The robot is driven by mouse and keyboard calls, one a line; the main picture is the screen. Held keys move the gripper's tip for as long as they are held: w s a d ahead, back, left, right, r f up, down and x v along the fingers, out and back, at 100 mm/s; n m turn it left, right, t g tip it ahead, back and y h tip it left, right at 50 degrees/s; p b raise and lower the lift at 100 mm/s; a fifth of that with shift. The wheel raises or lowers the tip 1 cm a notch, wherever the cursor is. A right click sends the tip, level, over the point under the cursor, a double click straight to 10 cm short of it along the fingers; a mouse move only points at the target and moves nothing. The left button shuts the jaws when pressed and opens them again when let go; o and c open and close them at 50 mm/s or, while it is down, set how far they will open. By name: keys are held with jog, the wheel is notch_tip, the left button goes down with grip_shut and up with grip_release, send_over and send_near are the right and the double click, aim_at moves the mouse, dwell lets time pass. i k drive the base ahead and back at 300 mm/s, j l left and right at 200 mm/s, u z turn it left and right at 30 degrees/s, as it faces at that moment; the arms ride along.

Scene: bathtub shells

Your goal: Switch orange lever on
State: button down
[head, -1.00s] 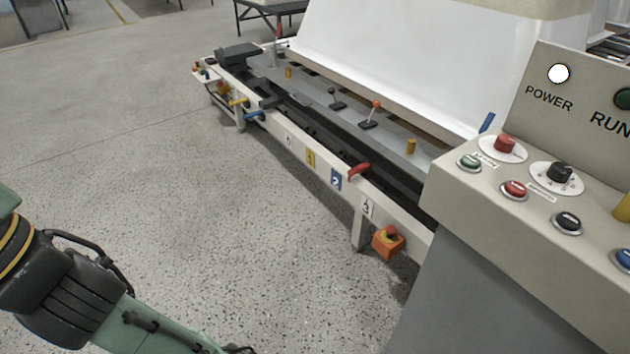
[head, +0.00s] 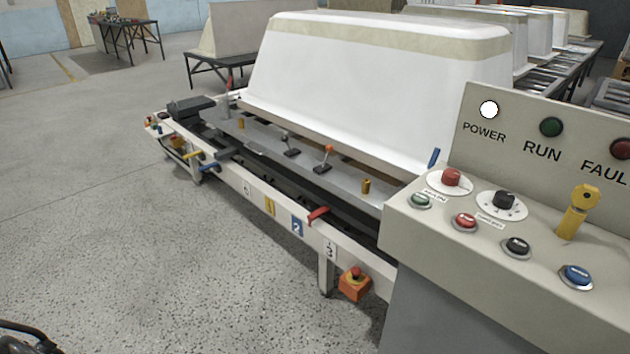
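The orange lever (head: 326,157) is a short metal stick with an orange knob. It stands on a small black base on the grey top of the long bench, in front of the white bathtub shell. It leans slightly to the right in the head view. A similar lever with a dark knob (head: 289,144) stands just left of it. My gripper is not in view. Only a dark bit of my arm shows in the bottom left corner, well away from the lever.
A control panel (head: 480,220) with buttons, knobs and a yellow key switch (head: 578,210) stands at the right front. A red handle (head: 318,215) and an orange emergency-stop box (head: 354,283) stick out from the bench front (head: 340,250). The floor (head: 150,260) at left is clear.

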aim_at(329, 148)
jog(key=i+j+z, duration=0.15)
jog(key=i+z, duration=0.2)
jog(key=i, duration=0.15)
jog(key=i+j+z, duration=0.3)
jog(key=i, duration=0.15)
jog(key=i+j+z, duration=0.35)
jog(key=i+j, duration=0.05)
jog(key=i, duration=0.05)
